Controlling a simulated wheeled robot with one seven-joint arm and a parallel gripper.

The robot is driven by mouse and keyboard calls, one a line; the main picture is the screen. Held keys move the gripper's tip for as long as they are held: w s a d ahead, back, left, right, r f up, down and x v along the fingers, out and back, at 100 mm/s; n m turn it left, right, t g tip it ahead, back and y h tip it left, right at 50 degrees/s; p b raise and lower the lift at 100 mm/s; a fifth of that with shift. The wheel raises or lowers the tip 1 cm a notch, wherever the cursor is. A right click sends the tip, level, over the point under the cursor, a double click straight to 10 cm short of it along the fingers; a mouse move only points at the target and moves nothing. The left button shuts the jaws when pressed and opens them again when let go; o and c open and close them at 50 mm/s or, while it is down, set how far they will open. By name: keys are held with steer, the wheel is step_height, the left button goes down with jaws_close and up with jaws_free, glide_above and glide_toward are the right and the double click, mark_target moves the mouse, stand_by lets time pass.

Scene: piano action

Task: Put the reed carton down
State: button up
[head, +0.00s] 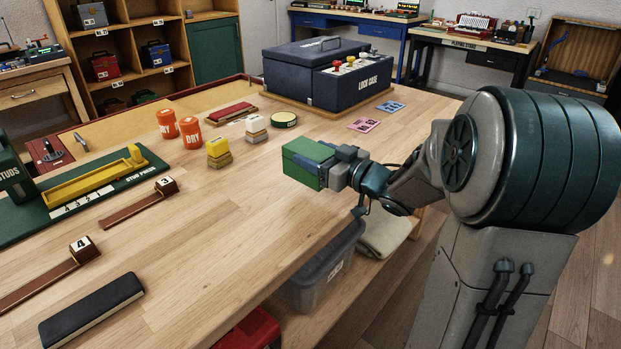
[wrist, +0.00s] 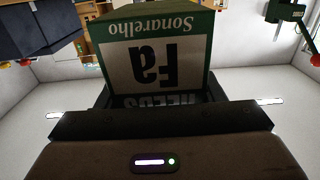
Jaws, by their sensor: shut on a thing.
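The reed carton (head: 303,161) is a small green box, held by my gripper (head: 333,166) near the table's right edge in the head view. My gripper is shut on it. In the wrist view the carton (wrist: 155,62) fills the upper middle, with a white label reading "Sonarelho", "Fa" and "REEDS" upside down. The wooden table (head: 235,215) is beneath or beside the carton; I cannot tell whether the carton touches it. The fingertips are mostly hidden by the carton.
A dark lock case (head: 330,80) stands behind the carton. Orange tubs (head: 190,138), yellow blocks (head: 218,152) and a round tin (head: 284,119) stand to its left and behind. Pink and blue cards (head: 364,125) lie to the right.

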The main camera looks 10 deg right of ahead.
steer(key=shift+w+a+f, duration=0.25)
steer(key=shift+a+f, duration=0.15)
steer(key=shift+a, duration=0.1)
steer(key=shift+f+b, duration=0.8)
steer(key=shift+f, duration=1.05)
steer(key=shift+f, duration=0.2)
steer(key=o, duration=1.2)
steer(key=shift+r, duration=0.15)
steer(key=shift+s+d, duration=0.2)
steer(key=p+v, duration=0.2)
steer(key=v, duration=0.9)
steer(key=shift+s+d, duration=0.1)
steer(key=shift+s, duration=0.15)
